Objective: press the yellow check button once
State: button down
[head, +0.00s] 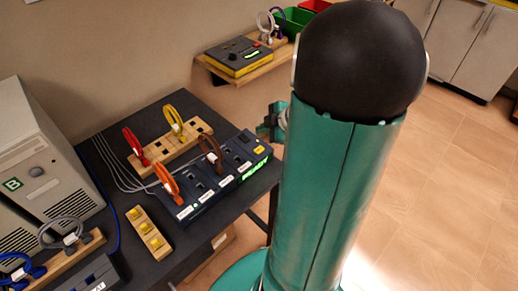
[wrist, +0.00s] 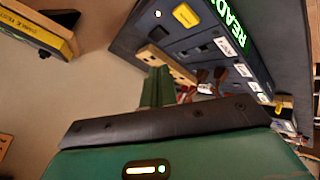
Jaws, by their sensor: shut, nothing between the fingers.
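The yellow check button (head: 259,149) sits at the far right end of the dark blue panel (head: 232,147). In the wrist view the button (wrist: 187,15) is near the top, uncovered, beside a lit green READY display (wrist: 231,18). My gripper (wrist: 155,88) is shut and empty, its green fingertips pointing toward the panel's end. It is apart from the button, which lies above the fingertips in the picture. In the head view, part of the gripper end (head: 270,124) shows just past the panel's right end; my arm hides the rest.
Orange and brown looped plugs (head: 168,182) stand in the panel. A wooden block (head: 187,146) with red and yellow loops lies behind it. A small yellow-button block (head: 149,232) lies in front. A grey computer case (head: 40,165) is left; a wall shelf (head: 262,67) holds a yellow-black device.

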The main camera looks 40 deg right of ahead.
aim_at(263, 151)
jog(key=shift+f, duration=2.95)
jog(key=shift+f, duration=0.4)
jog(key=shift+f, duration=0.4)
jog(key=shift+w+r, duration=0.1)
jog(key=shift+r, duration=0.05)
dwell(0.4)
jog(key=shift+r, duration=0.7)
jog(key=shift+r, duration=2.5)
